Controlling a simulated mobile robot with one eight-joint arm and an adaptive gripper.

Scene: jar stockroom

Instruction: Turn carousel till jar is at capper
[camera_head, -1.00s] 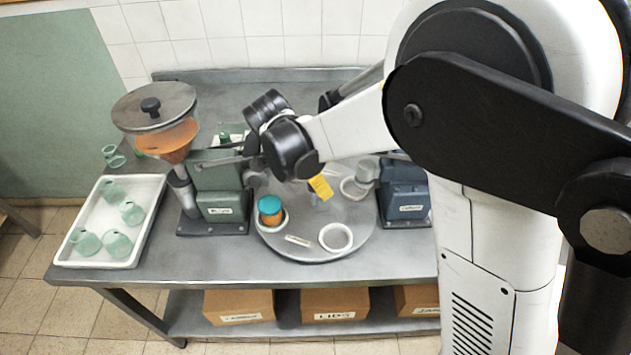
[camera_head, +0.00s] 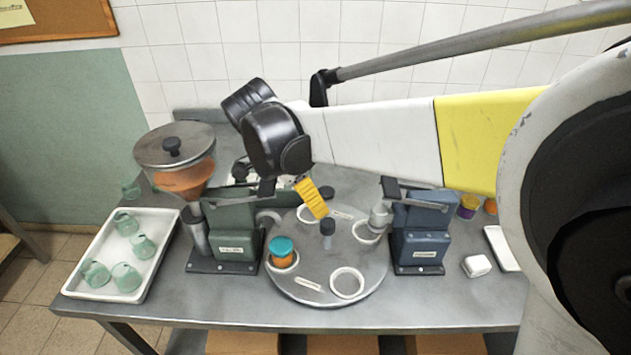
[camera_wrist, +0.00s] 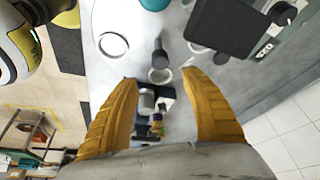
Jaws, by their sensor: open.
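The round grey carousel (camera_head: 325,268) has several white ring seats. The jar (camera_head: 282,258), orange with a teal top, sits in the front-left seat, beside the green filler (camera_head: 233,236). The blue capper (camera_head: 420,242) stands at the carousel's right; its head hangs over another seat (camera_head: 367,231), which looks empty. A short dark post (camera_head: 327,232) rises from the carousel's middle. My gripper (camera_head: 319,214) is open and empty above the carousel, just up and left of the post. In the wrist view the post (camera_wrist: 160,52) shows ahead of my open fingers (camera_wrist: 160,78); I cannot tell any contact.
A white tray (camera_head: 152,272) of green glass jars stands at the left. The hopper (camera_head: 178,165) rises above the filler. Lidded jars (camera_head: 468,206), a small white block (camera_head: 477,266) and a white tray (camera_head: 500,250) lie right of the capper. The front table strip is clear.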

